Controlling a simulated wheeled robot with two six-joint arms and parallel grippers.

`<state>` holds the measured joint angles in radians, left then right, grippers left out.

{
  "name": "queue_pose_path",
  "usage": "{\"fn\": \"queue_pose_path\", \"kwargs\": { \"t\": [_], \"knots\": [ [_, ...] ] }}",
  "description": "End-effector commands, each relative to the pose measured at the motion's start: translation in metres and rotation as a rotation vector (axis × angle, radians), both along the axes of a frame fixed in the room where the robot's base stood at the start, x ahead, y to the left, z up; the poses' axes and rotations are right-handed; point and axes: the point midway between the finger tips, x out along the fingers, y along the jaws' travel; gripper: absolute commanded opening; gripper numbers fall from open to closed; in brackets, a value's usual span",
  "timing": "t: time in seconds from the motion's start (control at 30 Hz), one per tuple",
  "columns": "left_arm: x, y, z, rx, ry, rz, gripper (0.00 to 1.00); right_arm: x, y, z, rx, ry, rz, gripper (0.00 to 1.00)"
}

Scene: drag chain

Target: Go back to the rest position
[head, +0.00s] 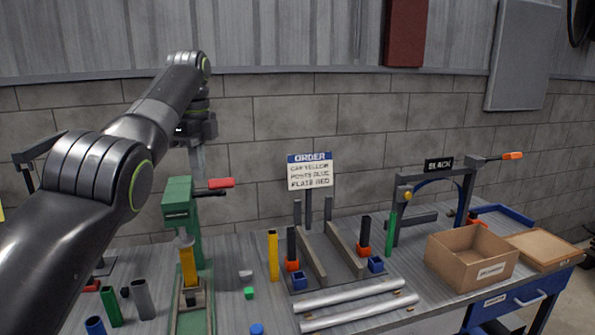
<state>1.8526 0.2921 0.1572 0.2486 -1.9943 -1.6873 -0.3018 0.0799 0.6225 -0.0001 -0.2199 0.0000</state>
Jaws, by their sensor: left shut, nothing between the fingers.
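My left arm reaches in from the left and rises over the bench. My left gripper (196,168) hangs from its end, pointing down, just above and behind the top of a green press (177,205) with a red-tipped lever. It is shut and empty. Whether it touches the press cannot be told from this view. My right gripper is out of view.
An order sign (309,171) stands behind a fixture with upright posts (328,207). Two silver rails (350,295) lie in front. A yellow post (273,255) stands left of it. A cardboard box (471,256) and a frame labelled BLACK (438,165) are at right.

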Motion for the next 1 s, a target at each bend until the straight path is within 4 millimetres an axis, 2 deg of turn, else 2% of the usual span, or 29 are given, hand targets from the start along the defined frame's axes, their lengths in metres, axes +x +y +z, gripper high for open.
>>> {"fn": "queue_pose_path", "kwargs": {
  "t": [0.23, 0.37, 0.57, 0.77, 0.87, 1.0],
  "knots": [
    [0.016, 0.009, -0.049, 0.015, -0.012, 0.084, 0.0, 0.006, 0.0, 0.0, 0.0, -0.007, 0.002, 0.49],
    [0.025, 0.016, -0.086, 0.024, -0.024, 0.148, 0.0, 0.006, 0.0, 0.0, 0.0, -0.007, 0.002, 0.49],
    [0.03, 0.031, -0.172, 0.036, -0.055, 0.296, 0.0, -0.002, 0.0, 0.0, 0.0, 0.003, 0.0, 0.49],
    [0.015, 0.047, -0.263, 0.037, -0.095, 0.465, 0.0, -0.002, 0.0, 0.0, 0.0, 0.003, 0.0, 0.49],
    [-0.001, 0.054, -0.306, 0.032, -0.114, 0.548, 0.0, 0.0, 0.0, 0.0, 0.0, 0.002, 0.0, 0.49],
    [-0.031, 0.063, -0.361, 0.019, -0.142, 0.669, 0.0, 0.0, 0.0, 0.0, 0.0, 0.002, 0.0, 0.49]
  ]
}}
